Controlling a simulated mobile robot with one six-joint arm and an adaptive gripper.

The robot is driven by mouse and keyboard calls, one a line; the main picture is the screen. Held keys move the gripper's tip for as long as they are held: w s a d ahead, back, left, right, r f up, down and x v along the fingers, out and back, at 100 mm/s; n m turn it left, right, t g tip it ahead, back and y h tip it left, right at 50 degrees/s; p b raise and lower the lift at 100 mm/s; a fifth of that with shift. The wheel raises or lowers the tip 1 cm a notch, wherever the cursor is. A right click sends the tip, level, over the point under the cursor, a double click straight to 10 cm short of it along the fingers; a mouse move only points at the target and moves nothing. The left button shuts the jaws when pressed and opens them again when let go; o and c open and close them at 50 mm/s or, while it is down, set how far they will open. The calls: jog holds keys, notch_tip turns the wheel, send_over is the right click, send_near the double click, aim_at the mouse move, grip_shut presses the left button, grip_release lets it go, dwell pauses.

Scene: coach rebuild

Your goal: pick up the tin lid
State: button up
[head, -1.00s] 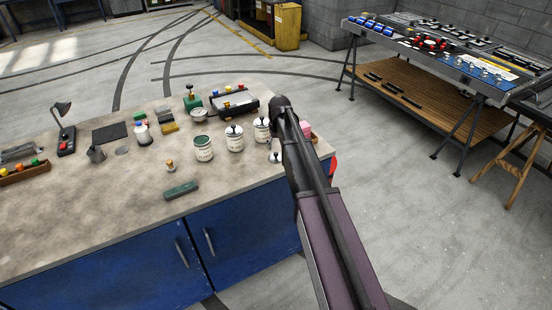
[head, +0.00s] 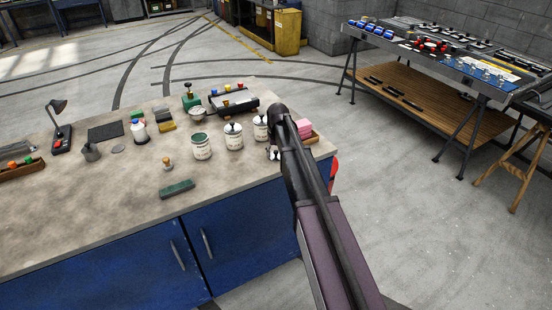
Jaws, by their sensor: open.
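A small pale tin lid (head: 273,154) with a dark knob lies on the bench top (head: 105,208) near its front right edge. My arm covers part of it. Three white labelled tins stand behind and left of it. The left tin (head: 202,147) shows a dark green top and no knob. The middle tin (head: 234,137) and the right tin (head: 261,128) have pale lids with dark knobs. My arm reaches in from the lower right and ends beside the right tin. My gripper is hidden behind the arm, so its place relative to the lid does not show.
A wooden tray with pink blocks (head: 304,127) sits right of my arm. A dark green block (head: 176,189) and a small wooden-handled stamp (head: 167,164) lie left of the tins. A grey metal bowl (head: 198,114) stands behind. The front left of the bench is clear.

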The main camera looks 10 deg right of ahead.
jog(key=shift+c, duration=0.2)
dwell(0.3)
grip_shut()
jog(key=shift+r, duration=0.25)
notch_tip(320, 180, up, 4)
jog(key=p, duration=0.4)
jog(key=shift+f, duration=0.15)
jog(key=s+d+p, duration=0.1)
jog(key=s+d, duration=0.1)
jog(key=s, duration=1.4)
jog(key=shift+r, duration=0.45)
